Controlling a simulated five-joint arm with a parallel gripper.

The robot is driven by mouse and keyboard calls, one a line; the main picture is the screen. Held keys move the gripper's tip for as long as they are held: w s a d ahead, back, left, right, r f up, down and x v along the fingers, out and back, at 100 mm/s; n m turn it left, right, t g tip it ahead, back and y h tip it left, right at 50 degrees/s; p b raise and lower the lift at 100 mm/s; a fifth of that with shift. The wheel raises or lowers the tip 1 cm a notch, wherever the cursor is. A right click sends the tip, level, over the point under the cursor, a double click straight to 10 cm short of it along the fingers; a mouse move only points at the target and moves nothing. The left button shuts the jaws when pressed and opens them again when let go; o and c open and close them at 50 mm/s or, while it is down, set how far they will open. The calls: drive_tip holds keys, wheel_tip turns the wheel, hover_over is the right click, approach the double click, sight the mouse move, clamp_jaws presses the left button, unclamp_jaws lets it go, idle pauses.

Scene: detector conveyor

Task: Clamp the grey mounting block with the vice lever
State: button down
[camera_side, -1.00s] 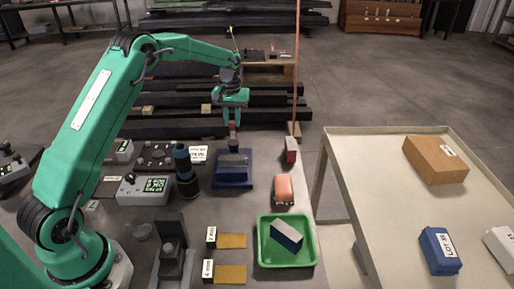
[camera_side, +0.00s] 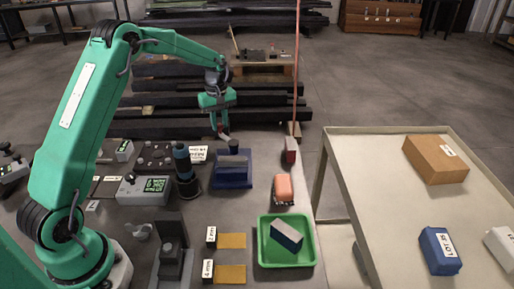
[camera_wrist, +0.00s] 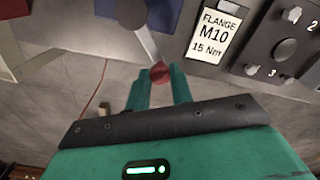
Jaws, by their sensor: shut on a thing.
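The blue vice (camera_side: 232,182) stands on the bench in the side view, with the grey mounting block (camera_side: 232,161) between its jaws. Whether the jaws press on the block I cannot tell. The vice lever (camera_side: 226,137) runs from the dark pivot at the back of the vice up and to the left. In the wrist view, the grey lever (camera_wrist: 149,46) ends in a red knob (camera_wrist: 159,72). My gripper (camera_side: 219,133) is behind the vice, its green fingers (camera_wrist: 160,80) shut on the knob end. Part of the blue vice (camera_wrist: 162,13) shows at the top.
An orange-topped piece (camera_side: 284,189) and a green tray (camera_side: 263,258) are right and in front.

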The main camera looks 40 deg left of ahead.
drive_tip(key=shift+s+a, duration=0.1)
drive_tip(key=c, duration=1.2)
unclamp_jaws()
drive_tip(key=shift+c, duration=0.2)
drive_tip(key=shift+r, duration=0.1)
drive_tip(key=shift+r, duration=3.85)
drive_tip(key=shift+r, duration=0.1)
